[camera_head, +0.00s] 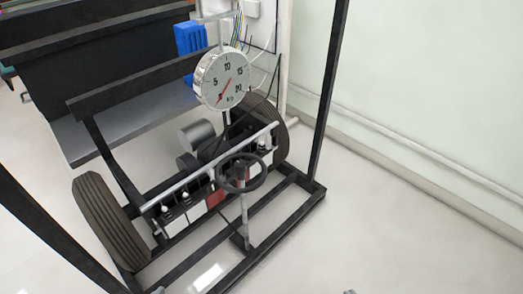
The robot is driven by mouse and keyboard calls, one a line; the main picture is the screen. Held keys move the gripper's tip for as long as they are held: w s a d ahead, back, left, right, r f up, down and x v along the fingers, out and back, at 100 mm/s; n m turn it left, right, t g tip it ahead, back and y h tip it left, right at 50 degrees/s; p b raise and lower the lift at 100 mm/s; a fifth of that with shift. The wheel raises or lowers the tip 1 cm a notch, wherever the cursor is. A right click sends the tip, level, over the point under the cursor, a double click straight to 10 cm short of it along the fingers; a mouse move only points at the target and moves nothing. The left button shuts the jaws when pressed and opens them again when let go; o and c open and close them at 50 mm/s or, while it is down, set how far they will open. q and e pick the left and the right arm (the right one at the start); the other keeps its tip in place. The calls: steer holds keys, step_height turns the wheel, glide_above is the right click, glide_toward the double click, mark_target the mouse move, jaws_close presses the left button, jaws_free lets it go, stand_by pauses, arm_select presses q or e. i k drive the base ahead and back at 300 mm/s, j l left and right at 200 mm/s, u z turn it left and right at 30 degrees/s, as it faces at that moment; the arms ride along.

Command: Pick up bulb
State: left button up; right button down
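Small white bulb-like pieces sit in dark holders along the chassis rig's front rail. One white bulb (165,209) is at the left end, another bulb (186,195) is just right of it, and a third pale piece (262,142) is near the right end. They are too small to make out in detail. Only tiny grey tips show at the bottom edge, one left of centre and one right of centre; they may be my grippers. They are far from the bulbs, and their fingers are hidden below the frame.
The black rig frame (283,226) carries two tyres, a left tyre (108,222) and a right tyre (271,121), a steering wheel (243,174) and a round dial gauge (222,80). Dark posts rise at both sides. The floor (400,235) at right is clear.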

mark_target(262, 146)
steer(key=i+l+u, duration=0.15)
steer(key=u, duration=0.25)
steer(key=i+l+u, duration=0.15)
steer(key=l+u, duration=0.15)
steer(key=u, duration=0.15)
steer(key=i+l+u, duration=0.15)
steer(key=l, duration=0.2)
steer(key=l+u, duration=0.15)
steer(key=l, duration=0.25)
steer(key=i+l, duration=0.1)
steer(key=l, duration=0.3)
steer(key=i+l+u, duration=0.1)
steer(key=l, duration=0.3)
steer(key=i+l, duration=0.1)
steer(key=l, duration=0.3)
steer(key=i+l+u, duration=0.15)
steer(key=l, duration=0.25)
steer(key=i+l, duration=0.1)
steer(key=l, duration=0.65)
steer(key=i+l, duration=0.1)
steer(key=l, duration=0.65)
